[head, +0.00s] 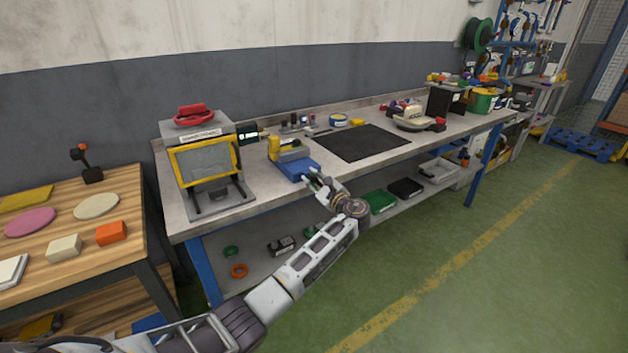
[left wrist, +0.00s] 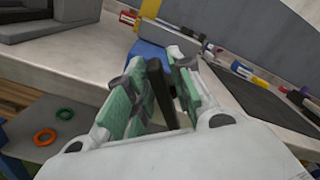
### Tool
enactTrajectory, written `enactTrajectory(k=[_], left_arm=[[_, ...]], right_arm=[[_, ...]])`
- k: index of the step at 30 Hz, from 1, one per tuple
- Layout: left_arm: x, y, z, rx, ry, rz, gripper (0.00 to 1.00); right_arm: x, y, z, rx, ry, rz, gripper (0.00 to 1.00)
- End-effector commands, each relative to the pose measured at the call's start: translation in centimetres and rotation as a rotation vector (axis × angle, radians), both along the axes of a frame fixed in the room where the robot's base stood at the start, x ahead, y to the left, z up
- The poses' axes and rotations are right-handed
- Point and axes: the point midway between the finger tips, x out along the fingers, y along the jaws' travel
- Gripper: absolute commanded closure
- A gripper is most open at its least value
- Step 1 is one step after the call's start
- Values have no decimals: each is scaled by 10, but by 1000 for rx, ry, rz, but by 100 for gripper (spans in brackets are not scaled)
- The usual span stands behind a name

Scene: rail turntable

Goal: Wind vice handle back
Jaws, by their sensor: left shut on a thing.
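A small vice with a blue base (head: 297,168) and a yellow part (head: 274,147) sits near the front edge of the grey workbench (head: 240,207). My left gripper (head: 318,181) reaches in from the front at the vice's near end. In the left wrist view the gripper's green-padded fingers (left wrist: 152,98) are shut on a dark bar, the vice handle (left wrist: 160,92), which stands between them. The blue vice body (left wrist: 150,53) shows just beyond the fingers. The handle is hidden by my gripper in the head view. My right gripper is in neither view.
A grey machine with a yellow-framed window (head: 205,160) stands left of the vice. A black mat (head: 362,142) lies to its right. Green and orange rings (head: 238,270) lie on the shelf below. The green floor in front is clear.

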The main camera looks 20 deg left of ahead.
Motion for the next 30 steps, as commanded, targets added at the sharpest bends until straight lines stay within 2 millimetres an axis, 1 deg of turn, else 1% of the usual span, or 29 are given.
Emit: enactTrajectory(k=[3, 4, 6, 13, 15, 20, 26, 30], left_arm=[[0, 0, -1, 1, 2, 1, 100], [0, 0, -1, 1, 2, 1, 76], [0, 0, -1, 1, 2, 1, 67], [0, 0, 0, 1, 2, 1, 66], [0, 0, 0, 1, 2, 0, 66], [-2, -3, 0, 0, 1, -1, 66], [-11, -15, -1, -1, 2, -3, 66], [-22, -29, -1, -1, 1, -3, 66]], right_arm=[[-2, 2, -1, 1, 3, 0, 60], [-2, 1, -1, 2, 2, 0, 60], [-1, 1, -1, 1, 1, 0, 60], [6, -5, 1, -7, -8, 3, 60], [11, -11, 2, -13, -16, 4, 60], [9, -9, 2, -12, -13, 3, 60], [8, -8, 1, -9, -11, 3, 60], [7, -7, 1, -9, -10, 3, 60]])
